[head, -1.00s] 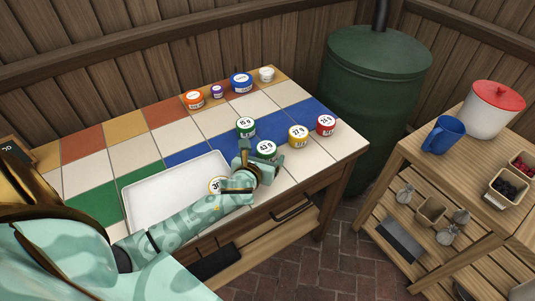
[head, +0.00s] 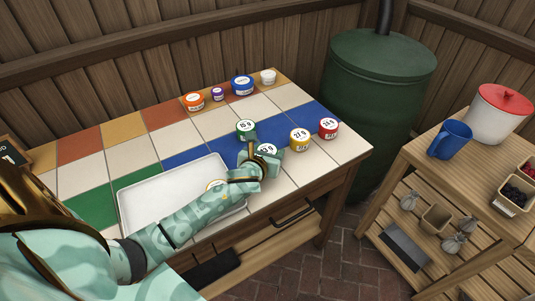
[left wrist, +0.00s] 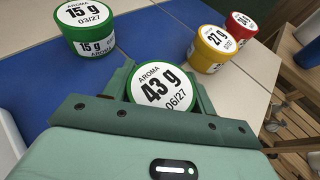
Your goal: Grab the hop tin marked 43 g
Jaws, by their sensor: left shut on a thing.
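The hop tin marked 43 g (left wrist: 162,88) has a green rim and a white lid reading AROMA 06/27. My left gripper (left wrist: 158,108) is shut on it, with a finger on each side. In the head view the tin (head: 266,149) shows only in part behind my left gripper (head: 262,160), over the tiled table near the blue strip. I cannot tell whether it is lifted. The green 15 g tin (head: 246,127) stands just behind it. The yellow 27 g tin (head: 299,139) and the red tin (head: 328,128) stand to its right. My right gripper is not in view.
A white tray (head: 150,205) lies left of the gripper, with another tin in it partly hidden by my arm. Orange, purple, blue and white tins stand along the back edge, including the blue tin (head: 242,86). A green barrel (head: 375,100) stands behind the table's right end.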

